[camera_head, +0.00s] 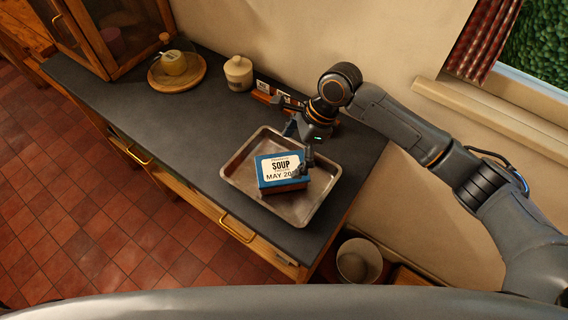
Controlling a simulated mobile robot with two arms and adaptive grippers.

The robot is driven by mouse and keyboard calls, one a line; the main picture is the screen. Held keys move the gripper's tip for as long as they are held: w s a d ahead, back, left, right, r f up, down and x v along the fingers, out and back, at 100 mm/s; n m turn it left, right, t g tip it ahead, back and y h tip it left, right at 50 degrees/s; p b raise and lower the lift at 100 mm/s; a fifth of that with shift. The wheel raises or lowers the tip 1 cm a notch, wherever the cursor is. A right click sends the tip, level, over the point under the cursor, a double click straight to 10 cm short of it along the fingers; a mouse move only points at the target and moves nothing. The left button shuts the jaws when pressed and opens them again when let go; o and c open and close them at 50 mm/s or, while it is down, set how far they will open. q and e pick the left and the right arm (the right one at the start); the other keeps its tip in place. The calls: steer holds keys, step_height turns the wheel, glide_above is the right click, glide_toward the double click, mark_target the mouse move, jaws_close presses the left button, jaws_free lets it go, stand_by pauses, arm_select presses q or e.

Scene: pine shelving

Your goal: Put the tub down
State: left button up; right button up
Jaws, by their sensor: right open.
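A blue tub (284,184) with a white label reading "SOUP" and "MAY 20" sits in the metal tray (240,164) on the dark counter. The tray's rim is visible all around it. My right gripper (298,141) is just behind the tub, over the tray's back edge. It is open. One finger is close to the tub's right back corner, and I cannot tell whether it touches. My left gripper is not in view.
A lidded cream jar (238,73) and small labelled items (264,88) stand by the wall behind the gripper. The counter (165,120) is clear left of the tray. A bin (358,262) stands below its right end.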

steer(key=v, duration=0.5)
stand_by(0.5)
